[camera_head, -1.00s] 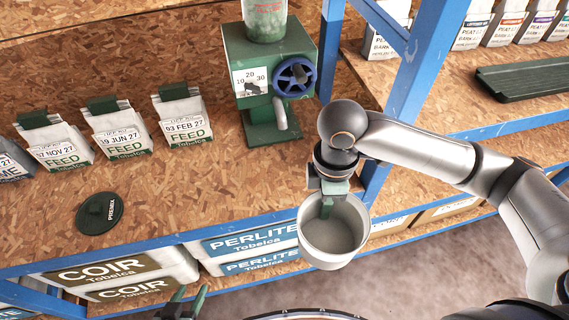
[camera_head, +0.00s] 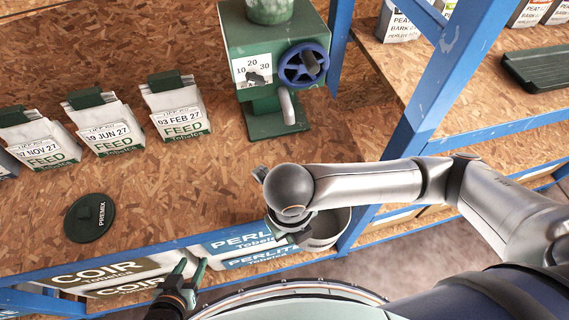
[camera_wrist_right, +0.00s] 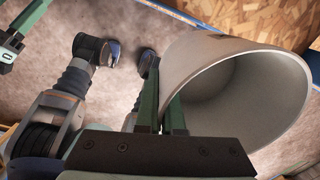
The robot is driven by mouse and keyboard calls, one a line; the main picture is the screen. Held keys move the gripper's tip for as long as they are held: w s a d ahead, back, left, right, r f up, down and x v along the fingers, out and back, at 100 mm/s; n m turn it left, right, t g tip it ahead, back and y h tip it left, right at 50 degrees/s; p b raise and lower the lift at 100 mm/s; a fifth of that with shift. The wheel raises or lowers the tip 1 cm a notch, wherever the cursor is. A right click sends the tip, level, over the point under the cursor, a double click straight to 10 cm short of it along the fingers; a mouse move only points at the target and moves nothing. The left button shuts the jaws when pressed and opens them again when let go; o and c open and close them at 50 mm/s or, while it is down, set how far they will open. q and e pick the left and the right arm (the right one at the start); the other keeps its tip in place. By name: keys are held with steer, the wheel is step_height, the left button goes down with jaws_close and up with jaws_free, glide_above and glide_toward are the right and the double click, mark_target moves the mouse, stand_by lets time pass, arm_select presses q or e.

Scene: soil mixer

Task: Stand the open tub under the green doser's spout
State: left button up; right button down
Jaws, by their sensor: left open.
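The tub (camera_head: 328,232) is pale grey and open. In the head view it is by the shelf's front edge, below and right of the doser, partly hidden by my right wrist. In the right wrist view the tub (camera_wrist_right: 240,95) is tilted, with its mouth in sight. My right gripper (camera_wrist_right: 165,108) is shut on the tub's wall at the rim. The green doser (camera_head: 262,50) stands at the back of the shelf with a blue handwheel. Its grey spout (camera_head: 288,106) points down over a green base. My left gripper (camera_head: 190,272) is open and empty in front of the shelf.
A dark green PREMIX lid (camera_head: 90,217) lies on the shelf board. Several FEED bags (camera_head: 180,108) stand left of the doser. A blue post (camera_head: 415,95) rises right of it. COIR (camera_head: 110,272) and PERLITE packs are below. The board before the doser is clear.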

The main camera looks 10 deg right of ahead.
steer(key=w, duration=1.7)
steer(key=shift+a+b, duration=0.3)
steer(key=shift+b, duration=0.1)
step_height(320, 180, down, 3)
steer(key=shift+w+f, duration=0.1)
steer(key=shift+f, duration=0.15)
steer(key=c, duration=1.5)
jaws_free()
steer(key=shift+f, duration=0.15)
steer(key=o, duration=0.5)
steer(key=shift+c, duration=0.2)
